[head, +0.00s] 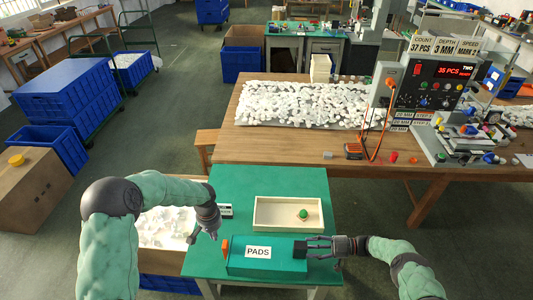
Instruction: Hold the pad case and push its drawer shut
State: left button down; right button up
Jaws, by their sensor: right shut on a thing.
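The pad case (258,252) is a green box labelled PADS, lying near the front of the green table. An orange piece (225,249) stands at its left end, seemingly the drawer's front or handle; how far out the drawer is I cannot make out. My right gripper (302,249) is shut on the right end of the pad case, reaching in from the right. My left gripper (211,236) points down just left of the orange piece, apparently apart from it. Its fingers are too small to judge.
A cream tray (262,222) holding a green-topped item (303,214) lies behind the case. A small grey device (226,210) lies left of the tray. A bin of white parts (165,228) stands left of the table.

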jog(key=shift+s+a+f, duration=0.1)
jog(key=shift+s+f, duration=0.15)
jog(key=shift+f, duration=0.1)
jog(key=o, duration=1.6)
jog(key=shift+w, duration=0.15)
jog(key=shift+w+r, duration=0.1)
jog(key=shift+r, duration=0.1)
jog(key=d, duration=0.8)
jog(key=d+r, duration=0.1)
jog(key=d, duration=0.3)
jog(key=shift+d, duration=0.1)
